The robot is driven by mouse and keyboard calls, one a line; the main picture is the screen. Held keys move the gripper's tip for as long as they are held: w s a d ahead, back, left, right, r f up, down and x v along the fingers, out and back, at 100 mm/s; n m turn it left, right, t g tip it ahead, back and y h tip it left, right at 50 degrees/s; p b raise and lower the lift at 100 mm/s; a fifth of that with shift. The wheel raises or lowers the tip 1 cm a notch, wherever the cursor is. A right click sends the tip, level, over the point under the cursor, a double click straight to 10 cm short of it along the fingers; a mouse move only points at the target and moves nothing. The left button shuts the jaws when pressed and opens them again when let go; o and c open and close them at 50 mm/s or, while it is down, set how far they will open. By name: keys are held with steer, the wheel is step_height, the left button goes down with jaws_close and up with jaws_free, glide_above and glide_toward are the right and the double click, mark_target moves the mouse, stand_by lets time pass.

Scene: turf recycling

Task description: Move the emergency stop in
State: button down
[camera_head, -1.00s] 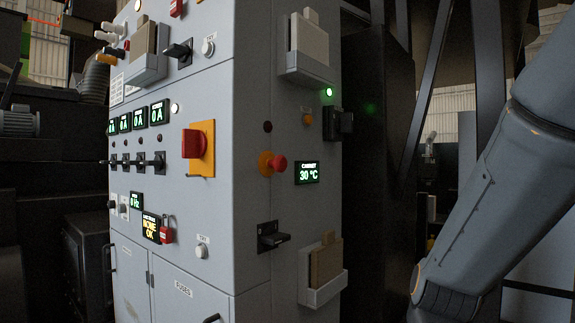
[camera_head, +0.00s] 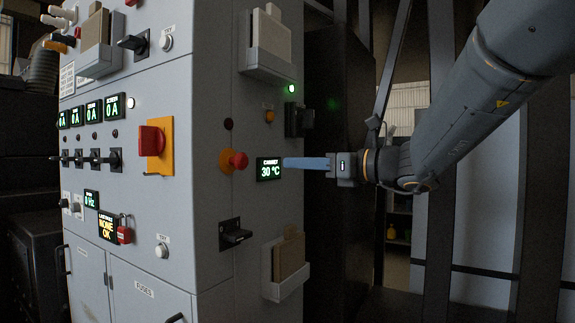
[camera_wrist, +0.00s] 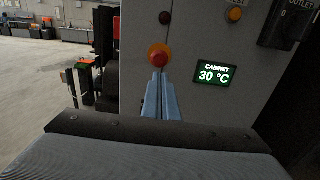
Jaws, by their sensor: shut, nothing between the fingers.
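The emergency stop (camera_head: 238,160) is a red mushroom button on an orange-yellow round base, on the right side face of the grey cabinet (camera_head: 215,250). It stands out from the panel, left of the "CABINET 30 °C" display (camera_head: 270,169). My gripper (camera_head: 287,163) comes in from the right with its blue fingers shut and empty, their tips in front of the display in the head view. In the wrist view, the shut fingers (camera_wrist: 159,75) point at the button (camera_wrist: 159,56), tips just below its red cap. I cannot tell whether they touch; the head view shows a gap.
A black rotary handle (camera_head: 235,233) and a document holder (camera_head: 285,267) are below the button. A black outlet box (camera_head: 299,120) and an upper holder (camera_head: 267,45) project above. A red switch on a yellow plate (camera_head: 155,144) is on the front face.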

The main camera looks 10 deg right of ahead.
mark_target(245, 162)
steer(key=p+x, duration=0.3)
steer(key=x, duration=0.9)
